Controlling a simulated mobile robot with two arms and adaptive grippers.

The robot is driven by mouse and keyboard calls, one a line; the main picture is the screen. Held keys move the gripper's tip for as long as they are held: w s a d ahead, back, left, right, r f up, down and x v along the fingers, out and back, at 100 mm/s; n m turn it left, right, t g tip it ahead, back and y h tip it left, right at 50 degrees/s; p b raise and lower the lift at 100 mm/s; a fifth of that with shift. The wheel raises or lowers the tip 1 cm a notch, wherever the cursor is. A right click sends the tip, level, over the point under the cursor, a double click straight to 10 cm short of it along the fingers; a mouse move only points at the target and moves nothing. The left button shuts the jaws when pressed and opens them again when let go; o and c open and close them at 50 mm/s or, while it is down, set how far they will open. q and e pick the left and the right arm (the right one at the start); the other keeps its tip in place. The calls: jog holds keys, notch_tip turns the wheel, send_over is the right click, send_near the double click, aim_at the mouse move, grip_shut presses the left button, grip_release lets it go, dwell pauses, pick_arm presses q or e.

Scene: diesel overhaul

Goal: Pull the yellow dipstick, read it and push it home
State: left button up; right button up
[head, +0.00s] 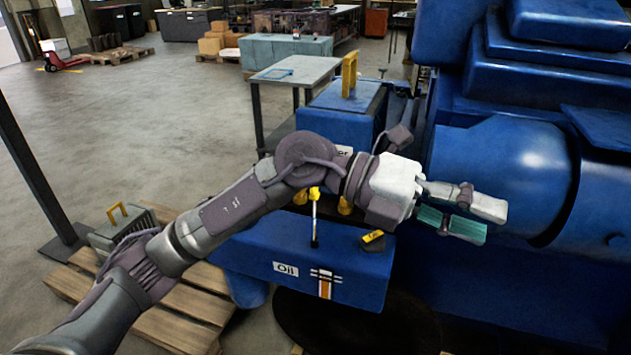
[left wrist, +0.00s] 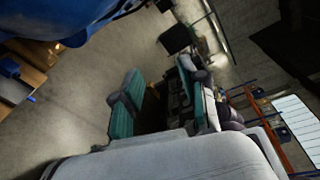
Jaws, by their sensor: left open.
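A thin pale rod with a yellow top, apparently the dipstick (head: 314,220), stands upright at the blue block labelled "Oil" (head: 260,270). Its lower end meets a dark spot on the block's top. My left gripper (head: 478,218) is to the right of it, well apart, in front of the big blue engine (head: 500,170). Its two teal-padded fingers are apart with nothing between them; they also show spread and empty in the left wrist view (left wrist: 160,100). My left forearm passes just above and behind the rod and hides part of the block. My right gripper is not in view.
A small yellow-and-black piece (head: 373,240) lies on the block's top. A striped orange and white mark (head: 325,284) is on its front. A blue box with a yellow handle (head: 349,73) stands behind my arm. A wooden pallet (head: 185,315) lies at lower left. Open floor lies beyond.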

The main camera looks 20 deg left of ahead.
pick_arm(q)
jog(key=w+a+f+n+t+y, duration=0.1)
jog(key=w+a+t+y, duration=0.1)
jog(key=w+a+y, duration=0.35)
jog(key=w+a+f+n+t+y, duration=0.1)
jog(key=w+a+t+y, duration=0.2)
jog(key=a+y, duration=0.4)
jog(key=w+a+r+n+t+y, duration=0.1)
jog(key=a+r+y, duration=0.1)
jog(key=a, duration=0.4)
jog(key=w+a+r+n+y, duration=0.1)
jog(key=a+r+n+y, duration=0.1)
jog(key=a, duration=0.4)
jog(key=p+x, duration=0.1)
jog(key=x, duration=0.3)
jog(key=p+x, duration=0.1)
jog(key=x, duration=0.4)
jog(key=p+x, duration=0.1)
jog(key=x, duration=0.3)
jog(key=shift+w+d+f, duration=0.1)
jog(key=shift+w+d, duration=0.15)
jog(key=shift+w, duration=0.05)
grip_shut()
